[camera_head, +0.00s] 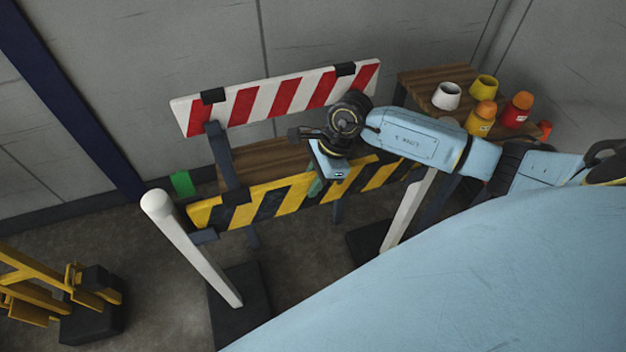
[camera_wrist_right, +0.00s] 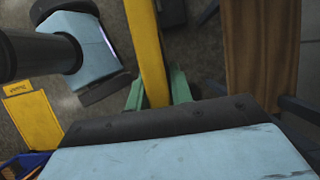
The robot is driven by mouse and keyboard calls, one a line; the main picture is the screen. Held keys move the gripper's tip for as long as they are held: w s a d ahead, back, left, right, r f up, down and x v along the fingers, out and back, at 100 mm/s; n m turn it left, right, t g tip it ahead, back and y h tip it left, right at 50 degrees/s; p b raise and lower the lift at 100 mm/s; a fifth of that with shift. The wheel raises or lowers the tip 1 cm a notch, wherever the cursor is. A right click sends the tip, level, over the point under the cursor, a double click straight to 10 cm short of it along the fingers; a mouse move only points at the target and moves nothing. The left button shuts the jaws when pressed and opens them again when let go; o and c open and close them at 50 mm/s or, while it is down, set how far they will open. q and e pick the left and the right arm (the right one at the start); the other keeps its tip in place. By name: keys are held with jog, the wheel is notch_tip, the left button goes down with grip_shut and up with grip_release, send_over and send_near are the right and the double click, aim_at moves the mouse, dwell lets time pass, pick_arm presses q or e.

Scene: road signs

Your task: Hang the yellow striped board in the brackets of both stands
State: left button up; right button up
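My left gripper is not in view.
A red and white striped board (camera_head: 280,98) on dark supports stands behind, by the wall. A wooden table (camera_head: 425,82) at the back right holds cups and bottles. Yellow barrier parts (camera_head: 35,285) stand at lower left. The floor between the left stand and these parts is clear.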

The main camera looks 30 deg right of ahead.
jog(key=o, duration=0.4)
jog(key=shift+o, duration=0.2)
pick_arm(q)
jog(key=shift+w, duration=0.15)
pick_arm(e)
jog(key=shift+d+r, duration=0.15)
jog(key=shift+r, duration=0.15)
jog(key=p+v, duration=0.2)
jog(key=v, duration=1)
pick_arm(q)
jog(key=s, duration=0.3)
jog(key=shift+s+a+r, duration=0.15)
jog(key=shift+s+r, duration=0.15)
pick_arm(e)
jog(key=shift+d+r, duration=0.1)
jog(key=shift+r, duration=0.3)
